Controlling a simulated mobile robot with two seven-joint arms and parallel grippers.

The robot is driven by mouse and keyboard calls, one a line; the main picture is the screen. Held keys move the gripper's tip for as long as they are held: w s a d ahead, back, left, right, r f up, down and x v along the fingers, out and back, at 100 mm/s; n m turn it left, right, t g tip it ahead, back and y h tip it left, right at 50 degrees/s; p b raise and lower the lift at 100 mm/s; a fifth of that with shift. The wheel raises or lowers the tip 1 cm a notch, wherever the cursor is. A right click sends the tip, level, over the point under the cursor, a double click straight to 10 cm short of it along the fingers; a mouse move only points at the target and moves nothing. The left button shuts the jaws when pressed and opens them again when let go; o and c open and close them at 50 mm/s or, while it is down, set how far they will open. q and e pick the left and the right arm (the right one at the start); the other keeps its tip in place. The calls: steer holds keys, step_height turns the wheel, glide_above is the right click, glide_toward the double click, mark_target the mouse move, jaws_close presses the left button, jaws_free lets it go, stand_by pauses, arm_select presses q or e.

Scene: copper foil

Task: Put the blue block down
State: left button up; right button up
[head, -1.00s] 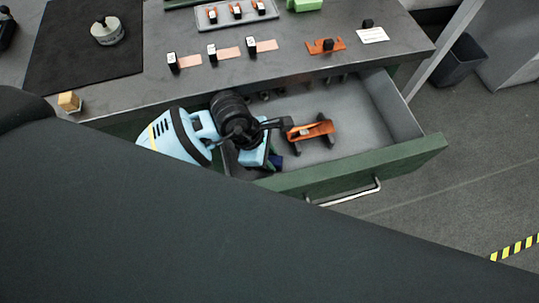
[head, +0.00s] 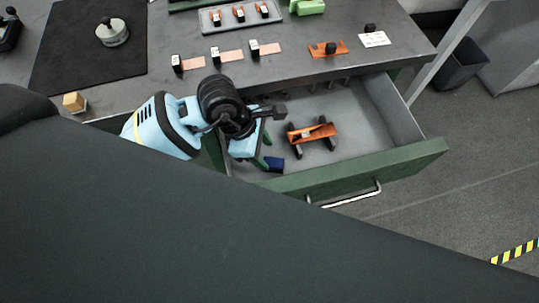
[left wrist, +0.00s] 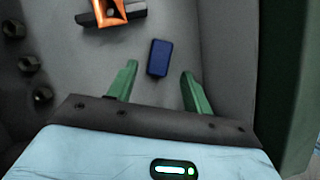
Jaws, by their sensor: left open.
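The blue block (head: 274,165) lies in the open drawer, near its front wall. It also shows whole in the left wrist view (left wrist: 160,57), on the grey drawer floor. My left gripper (head: 266,151) is over the drawer, just left of and above the block. Its green fingers (left wrist: 157,72) are spread wide with nothing held between them. In the wrist view the block appears in the gap, slightly beyond the fingertips, with clear space on both sides. My right gripper is not in view.
An orange part on black feet (head: 313,133) stands in the drawer beside the block. The drawer's green front (head: 370,168) is pulled out. Small parts and copper strips (head: 232,56) lie on the workbench above. The drawer's right side is free.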

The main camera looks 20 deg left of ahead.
arm_select(q)
steer(key=v, duration=0.7)
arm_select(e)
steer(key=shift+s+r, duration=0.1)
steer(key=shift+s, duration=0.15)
arm_select(q)
steer(key=shift+d, duration=0.1)
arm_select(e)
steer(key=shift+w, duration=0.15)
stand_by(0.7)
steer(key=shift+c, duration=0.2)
